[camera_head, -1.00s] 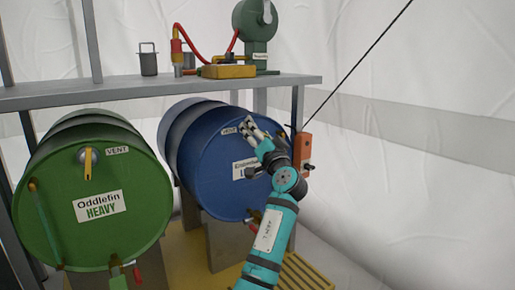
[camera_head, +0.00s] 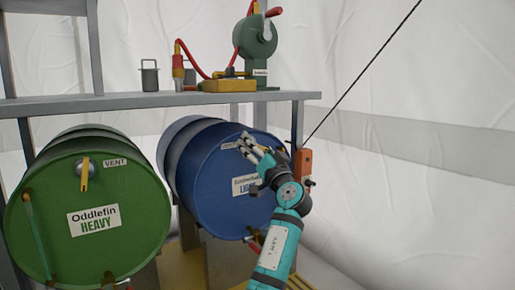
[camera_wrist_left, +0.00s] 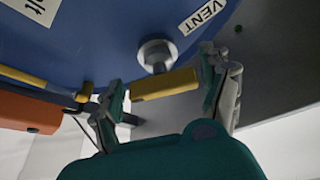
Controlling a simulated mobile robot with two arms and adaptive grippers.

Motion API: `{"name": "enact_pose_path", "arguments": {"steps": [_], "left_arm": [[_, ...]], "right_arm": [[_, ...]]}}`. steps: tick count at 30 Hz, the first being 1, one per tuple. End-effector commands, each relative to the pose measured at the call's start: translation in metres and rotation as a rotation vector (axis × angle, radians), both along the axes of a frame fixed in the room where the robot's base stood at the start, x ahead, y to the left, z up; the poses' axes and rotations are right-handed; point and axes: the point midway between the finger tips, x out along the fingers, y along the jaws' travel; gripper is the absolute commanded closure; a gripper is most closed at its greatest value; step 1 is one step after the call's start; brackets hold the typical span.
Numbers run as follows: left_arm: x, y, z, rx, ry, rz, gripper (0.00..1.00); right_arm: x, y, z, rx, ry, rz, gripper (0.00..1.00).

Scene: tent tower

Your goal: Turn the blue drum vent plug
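The blue drum (camera_head: 200,180) lies on its side, its round end facing me, with a VENT label (camera_head: 229,146) near the top. My left gripper (camera_head: 248,146) is at the upper part of that end, just right of the label, and hides the plug in the head view. In the left wrist view the vent plug has a round metal stem (camera_wrist_left: 156,55) and a yellow bar handle (camera_wrist_left: 165,86). The fingers of my left gripper (camera_wrist_left: 163,84) stand apart near the two ends of the handle; firm contact is not visible. My right gripper is in neither view.
A green drum (camera_head: 85,205) with its own yellow vent handle stands to the left. A grey shelf (camera_head: 150,101) above holds a pump (camera_head: 256,42), red hose and a small grey can (camera_head: 150,76). An orange box (camera_head: 303,163) hangs right of the blue drum.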

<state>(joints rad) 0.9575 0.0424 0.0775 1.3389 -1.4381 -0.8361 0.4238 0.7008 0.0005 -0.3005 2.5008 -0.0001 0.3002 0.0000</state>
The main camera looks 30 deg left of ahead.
Motion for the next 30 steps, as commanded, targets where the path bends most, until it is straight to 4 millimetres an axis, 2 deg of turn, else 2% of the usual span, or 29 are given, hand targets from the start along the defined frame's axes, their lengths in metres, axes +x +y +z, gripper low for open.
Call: {"name": "enact_pose_path", "arguments": {"steps": [9,13,24,30], "left_arm": [[0.000,0.000,0.001,0.002,-0.002,-0.001,0.12],[-0.004,-0.007,-0.002,0.002,-0.002,-0.002,0.12],[-0.041,-0.066,-0.029,0.000,0.000,-0.004,0.12],[-0.056,-0.088,-0.038,0.000,0.001,-0.002,0.12]], "right_arm": [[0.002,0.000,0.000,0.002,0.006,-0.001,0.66],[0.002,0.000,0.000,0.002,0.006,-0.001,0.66],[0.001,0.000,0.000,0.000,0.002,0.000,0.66],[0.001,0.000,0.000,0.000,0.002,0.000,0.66]]}}
